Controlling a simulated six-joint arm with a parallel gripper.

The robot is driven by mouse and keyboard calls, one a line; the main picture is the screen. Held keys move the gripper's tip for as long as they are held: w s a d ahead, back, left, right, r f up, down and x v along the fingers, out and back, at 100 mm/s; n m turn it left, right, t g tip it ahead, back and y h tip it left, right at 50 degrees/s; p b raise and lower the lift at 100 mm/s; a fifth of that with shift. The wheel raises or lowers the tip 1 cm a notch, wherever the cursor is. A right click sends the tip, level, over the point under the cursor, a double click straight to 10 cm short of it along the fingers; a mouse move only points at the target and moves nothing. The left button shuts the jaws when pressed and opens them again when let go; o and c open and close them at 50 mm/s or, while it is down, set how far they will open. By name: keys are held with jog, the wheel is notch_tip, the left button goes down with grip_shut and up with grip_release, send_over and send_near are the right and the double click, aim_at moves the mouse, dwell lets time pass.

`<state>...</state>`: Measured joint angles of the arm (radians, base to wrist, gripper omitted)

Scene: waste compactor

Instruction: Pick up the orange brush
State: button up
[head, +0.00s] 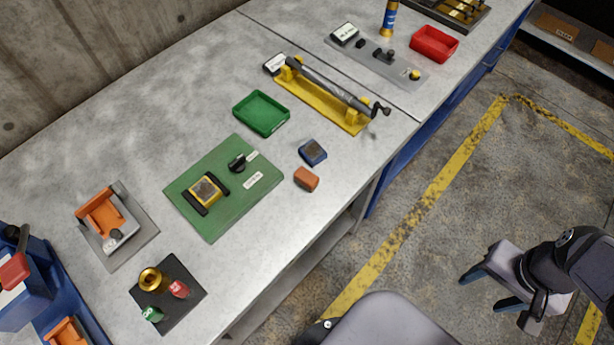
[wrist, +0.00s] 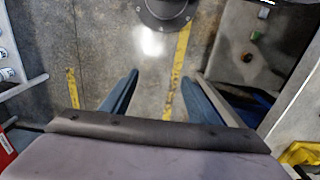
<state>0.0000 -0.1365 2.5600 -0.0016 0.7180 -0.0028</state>
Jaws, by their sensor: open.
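The orange brush (head: 306,179) is a small orange-brown block on the grey bench near its front edge in the head view. It lies right of the green board and just below a small blue block with a brown top. My gripper (head: 488,290) is at the lower right in the head view, over the floor and well away from the bench and brush. In the wrist view its two blue fingers (wrist: 160,76) are spread apart with nothing between them. I cannot make out the brush in the wrist view.
The blue block (head: 313,152) sits close to the brush. The green board (head: 215,212) with a yellow-framed switch is to its left. A green tray (head: 261,114) and a yellow fixture with a grey bar (head: 330,89) stand farther back. Open floor lies between gripper and bench.

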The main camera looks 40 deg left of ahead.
jog(key=shift+o, duration=1.4)
